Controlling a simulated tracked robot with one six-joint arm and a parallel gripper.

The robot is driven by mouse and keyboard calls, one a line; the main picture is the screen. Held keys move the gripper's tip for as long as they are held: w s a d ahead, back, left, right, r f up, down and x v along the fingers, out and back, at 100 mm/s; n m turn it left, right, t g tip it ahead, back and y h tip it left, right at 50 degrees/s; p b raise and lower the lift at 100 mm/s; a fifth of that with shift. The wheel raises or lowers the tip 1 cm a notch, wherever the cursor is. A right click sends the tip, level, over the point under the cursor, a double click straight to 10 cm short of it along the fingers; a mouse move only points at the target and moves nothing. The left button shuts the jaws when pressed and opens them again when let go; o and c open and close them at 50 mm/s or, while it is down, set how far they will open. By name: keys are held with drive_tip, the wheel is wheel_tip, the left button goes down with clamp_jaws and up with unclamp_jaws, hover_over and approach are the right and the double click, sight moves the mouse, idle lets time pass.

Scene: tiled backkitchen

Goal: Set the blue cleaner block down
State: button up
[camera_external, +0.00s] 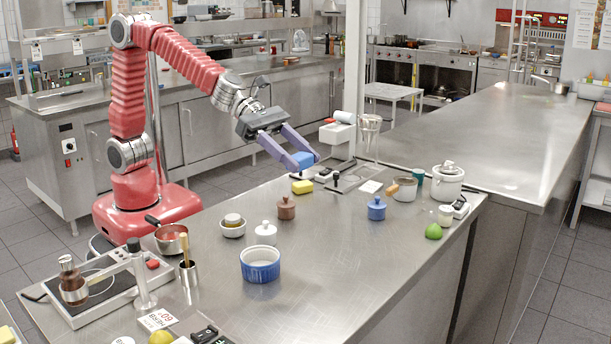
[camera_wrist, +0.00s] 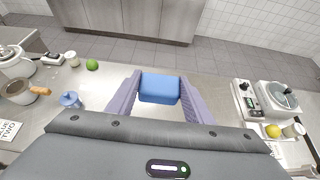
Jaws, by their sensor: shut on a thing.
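The blue cleaner block (camera_external: 302,160) is between the fingertips of my gripper (camera_external: 296,147), above the far edge of the steel counter. The wrist view shows the same blue block (camera_wrist: 160,88) held between both fingers of my gripper (camera_wrist: 158,98). The gripper is shut on it. In the external view the block appears raised above the counter top (camera_external: 330,250); the exact gap cannot be told. The fingers hide part of its sides.
A blue lidded jar (camera_external: 376,208), a white pot (camera_external: 447,181) and a lime (camera_external: 433,231) are at right. The counter's middle front is clear.

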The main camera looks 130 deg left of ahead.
drive_tip(key=w+a+n+g+y, duration=0.2)
drive_tip(key=w+a+n+y, duration=0.2)
drive_tip(key=a+n+y, duration=0.55)
drive_tip(key=n+g+y, duration=0.3)
drive_tip(key=n+g, duration=0.6)
drive_tip(key=g, duration=0.1)
hover_over(331, 217)
wheel_tip(331, 217, down, 11)
drive_tip(key=shift+r+m+h, duration=0.1)
drive_tip(key=shift+m+h, duration=0.15)
drive_tip(key=shift+f, duration=3.1)
drive_tip(key=shift+f, duration=0.15)
drive_tip(key=shift+f, duration=1.75)
